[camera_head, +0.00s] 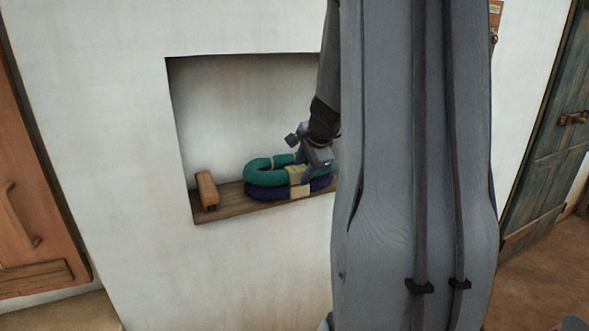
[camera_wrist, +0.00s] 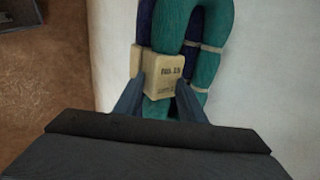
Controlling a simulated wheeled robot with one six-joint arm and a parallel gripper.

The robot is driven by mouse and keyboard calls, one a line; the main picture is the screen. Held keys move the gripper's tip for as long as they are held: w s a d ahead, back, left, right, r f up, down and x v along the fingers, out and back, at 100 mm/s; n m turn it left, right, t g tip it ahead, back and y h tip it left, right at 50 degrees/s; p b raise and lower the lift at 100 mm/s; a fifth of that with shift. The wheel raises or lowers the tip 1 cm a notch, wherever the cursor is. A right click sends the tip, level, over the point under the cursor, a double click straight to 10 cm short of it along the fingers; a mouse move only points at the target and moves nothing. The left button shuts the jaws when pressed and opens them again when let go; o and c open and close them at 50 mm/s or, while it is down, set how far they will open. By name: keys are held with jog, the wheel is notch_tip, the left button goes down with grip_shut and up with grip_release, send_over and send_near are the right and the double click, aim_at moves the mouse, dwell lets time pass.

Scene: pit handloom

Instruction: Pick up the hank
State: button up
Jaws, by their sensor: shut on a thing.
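A teal hank (camera_head: 262,172) lies on top of a dark blue hank (camera_head: 264,193) on the wooden shelf of a wall niche. A cream label tag sits at the front of the teal hank, and another pale band shows on the blue one below. My gripper (camera_head: 299,174) reaches in from the right and is at the teal hank. In the wrist view the teal hank (camera_wrist: 190,40) is ahead, the blue hank (camera_wrist: 160,32) behind it. My gripper's fingers (camera_wrist: 162,95) are on both sides of the cream tag (camera_wrist: 163,72), closed on the tagged part of the teal hank.
The niche shelf (camera_head: 225,207) also holds an orange-brown block (camera_head: 207,190) at its left end. White wall surrounds the niche. A wooden door (camera_head: 30,200) stands at the left and a blue-green door (camera_head: 545,150) at the right. My arm hides the niche's right side.

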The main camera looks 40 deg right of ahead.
notch_tip(320, 180, up, 10)
jog(key=shift+r+b, duration=0.1)
jog(key=shift+b, duration=0.3)
dwell(1.0)
